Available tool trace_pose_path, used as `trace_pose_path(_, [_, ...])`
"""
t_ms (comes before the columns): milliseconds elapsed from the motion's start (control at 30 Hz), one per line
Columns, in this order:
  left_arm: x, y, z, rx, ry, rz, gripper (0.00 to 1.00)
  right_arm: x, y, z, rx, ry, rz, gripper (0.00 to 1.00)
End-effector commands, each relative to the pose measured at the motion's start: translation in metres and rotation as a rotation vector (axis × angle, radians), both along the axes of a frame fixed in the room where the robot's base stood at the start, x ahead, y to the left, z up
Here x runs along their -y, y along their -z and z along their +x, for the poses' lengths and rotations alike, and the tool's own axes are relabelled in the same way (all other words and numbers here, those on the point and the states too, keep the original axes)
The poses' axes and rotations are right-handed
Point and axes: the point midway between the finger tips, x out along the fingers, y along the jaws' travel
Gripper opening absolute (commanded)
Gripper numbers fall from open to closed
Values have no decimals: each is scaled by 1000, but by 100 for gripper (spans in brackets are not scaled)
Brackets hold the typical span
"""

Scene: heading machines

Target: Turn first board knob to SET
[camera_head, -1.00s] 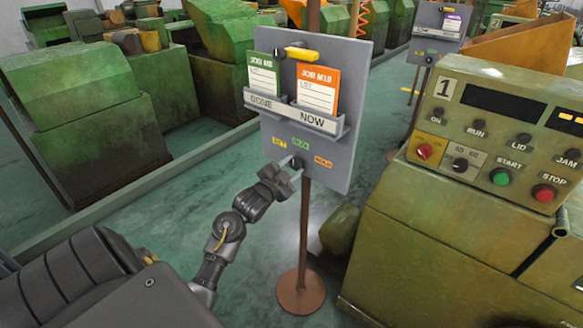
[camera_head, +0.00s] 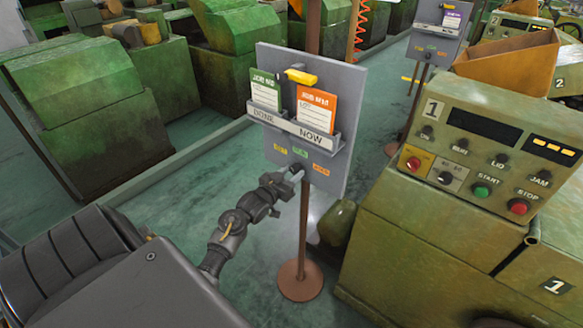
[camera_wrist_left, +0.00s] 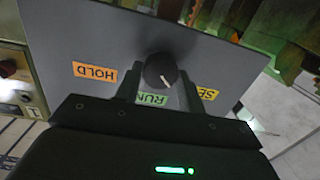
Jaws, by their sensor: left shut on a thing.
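The first board (camera_head: 345,120) is a grey panel on a brown post. SET (camera_head: 280,150), RUN (camera_head: 300,154) and HOLD (camera_head: 321,169) labels sit low on it. My left gripper (camera_head: 294,172) is at the board's lower part, under the labels. In the left wrist view, the board is upside down and the dark round knob (camera_wrist_left: 161,70) lies between the fingertips of my left gripper (camera_wrist_left: 160,88), which is shut on it. The knob's small white mark points towards the RUN label (camera_wrist_left: 152,98). My right gripper is out of view.
A card rack (camera_head: 290,128) on the board holds a green card and an orange card, with a yellow piece above. A green control console (camera_head: 480,150) stands at the right. A second board (camera_head: 437,35) is behind. Green machines line the left.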

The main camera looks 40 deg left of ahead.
Motion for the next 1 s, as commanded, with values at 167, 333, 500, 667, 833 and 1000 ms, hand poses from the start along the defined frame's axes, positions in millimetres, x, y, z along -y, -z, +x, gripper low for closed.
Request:
trace_pose_path(167, [1,-2,0,-1,1,-111,16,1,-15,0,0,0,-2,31])
trace_pose_path(333, [1,0,0,-1,2,-183,16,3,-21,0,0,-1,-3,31])
trace_pose_path(500, [1,0,0,3,2,-221,16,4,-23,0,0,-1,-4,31])
trace_pose_path(667, [0,1,0,3,2,-235,16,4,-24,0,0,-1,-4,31])
trace_pose_path(833, [0,1,0,3,1,-237,16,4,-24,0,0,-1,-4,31])
trace_pose_path(1000, [0,1,0,3,1,-237,16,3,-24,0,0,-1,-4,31])
